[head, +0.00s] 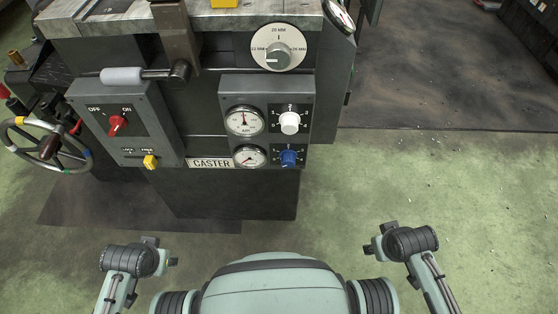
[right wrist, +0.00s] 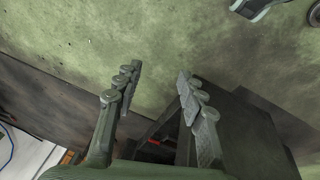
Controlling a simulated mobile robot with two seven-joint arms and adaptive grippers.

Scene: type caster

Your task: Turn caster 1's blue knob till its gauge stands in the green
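The blue knob (head: 288,158) is at the lower right of the grey panel on the machine in the head view. A round white gauge (head: 249,156) sits just left of it; its needle seems to point lower left, and no green band is clear at this size. The plate (head: 211,163) beside it reads CASTER. My right gripper (head: 377,238) is low at the right, well away from the knob; the right wrist view shows its fingers (right wrist: 158,82) apart and empty. My left gripper (head: 162,252) is low at the left, its tips apart, touching nothing.
Above the blue knob are a white knob (head: 289,122) and a second gauge (head: 244,121). A red switch (head: 117,125), a yellow switch (head: 150,162), a lever (head: 122,76) and a handwheel (head: 47,145) are at the left. The green floor (head: 345,200) before the machine is clear.

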